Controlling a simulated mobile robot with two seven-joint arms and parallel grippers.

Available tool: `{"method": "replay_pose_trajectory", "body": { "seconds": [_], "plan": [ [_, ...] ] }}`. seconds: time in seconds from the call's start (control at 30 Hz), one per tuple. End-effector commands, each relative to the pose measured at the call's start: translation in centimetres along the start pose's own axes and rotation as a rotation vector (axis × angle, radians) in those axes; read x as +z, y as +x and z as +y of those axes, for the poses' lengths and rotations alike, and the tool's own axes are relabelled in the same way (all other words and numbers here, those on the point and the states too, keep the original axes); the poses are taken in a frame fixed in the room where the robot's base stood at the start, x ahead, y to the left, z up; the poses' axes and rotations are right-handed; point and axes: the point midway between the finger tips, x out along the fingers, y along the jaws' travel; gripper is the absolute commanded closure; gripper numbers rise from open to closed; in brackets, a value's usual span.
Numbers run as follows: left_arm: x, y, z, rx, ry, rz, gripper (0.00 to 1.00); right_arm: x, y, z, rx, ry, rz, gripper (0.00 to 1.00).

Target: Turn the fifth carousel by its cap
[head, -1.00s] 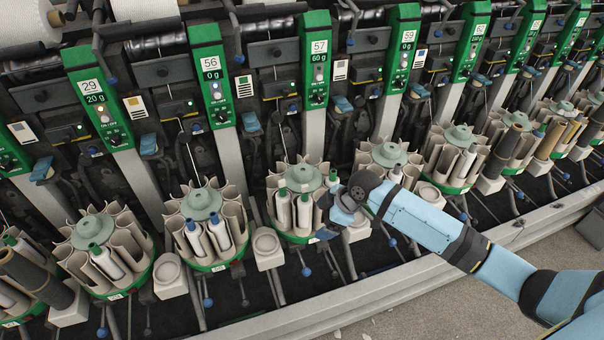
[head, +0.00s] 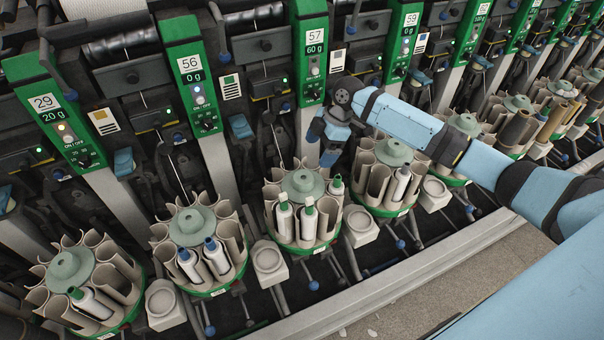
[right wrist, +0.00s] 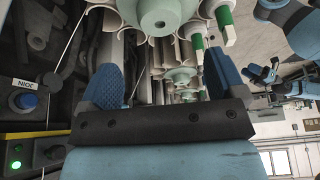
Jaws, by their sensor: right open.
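The carousel below the unit marked 57 has a pale green round cap (head: 301,184) and a green base (head: 318,245). Several beige holders ring it, and white cones with green tops stand at its front. My right gripper (head: 331,148) is up and behind the cap's right side in the head view, apart from it. In the right wrist view its two blue fingers (right wrist: 163,88) are spread with nothing between them. A cap (right wrist: 160,14) shows ahead at the top edge. A dark blue part at that view's right may be my left gripper (right wrist: 264,76); its jaws are too small to read.
Similar carousels stand on both sides, with caps below unit 56 (head: 193,224) and unit 59 (head: 393,152). Small beige cup stands (head: 268,262) sit between them. Green panels and dark winder parts rise behind. A metal rail (head: 350,303) runs along the front.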

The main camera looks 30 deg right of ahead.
Motion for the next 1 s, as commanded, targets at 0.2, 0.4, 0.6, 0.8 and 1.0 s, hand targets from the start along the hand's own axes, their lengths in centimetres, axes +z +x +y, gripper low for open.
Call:
{"method": "replay_pose_trajectory", "body": {
  "seconds": [0.2, 0.4, 0.6, 0.8, 1.0],
  "plan": [
    [-0.2, -0.3, 0.1, 0.002, 0.0, -0.005, 0.57, -0.1, 4.8, 0.0, -0.003, 0.002, 0.002, 0.11],
    [-1.1, -0.3, -0.1, -0.001, 0.002, 0.006, 0.57, -0.1, 8.6, -0.1, -0.002, 0.001, 0.001, 0.11],
    [-1.4, -0.4, -0.1, -0.002, 0.002, 0.01, 0.57, -0.1, 10.7, 0.0, 0.001, 0.001, 0.001, 0.11],
    [-1.4, -0.4, -0.2, -0.002, 0.002, 0.01, 0.57, 0.0, 11.3, 0.0, 0.001, 0.0, 0.0, 0.11],
    [-1.4, -0.4, -0.1, -0.002, 0.002, 0.008, 0.57, 0.0, 11.3, 0.0, 0.001, 0.0, 0.0, 0.18]
  ]
}}
